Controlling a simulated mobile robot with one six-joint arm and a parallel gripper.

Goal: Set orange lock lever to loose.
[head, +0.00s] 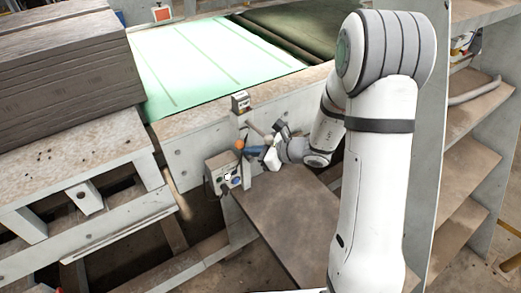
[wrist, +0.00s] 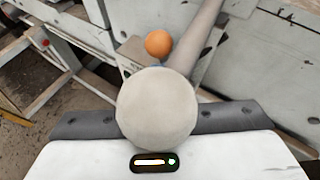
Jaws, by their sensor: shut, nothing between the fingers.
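The orange ball knob (head: 239,144) of the lock lever sits at the front face of the machine, just above a grey control box. It also shows near the top middle of the wrist view (wrist: 159,43), with a small blue part under it. My gripper (head: 266,152) is just right of the orange knob in the head view; a gap or contact cannot be told. In the wrist view a large pale round knob (wrist: 157,112) fills the middle, in front of my gripper's body, and hides the fingertips. The lower part of the orange lever is hidden.
The grey control box (head: 222,172) with a blue knob is below the lever. A pale rod (wrist: 205,40) runs beside the orange knob. A small box (head: 240,102) stands on the ledge above. A brown board (head: 290,215) lies below my arm. Stacked boards (head: 65,65) are at left.

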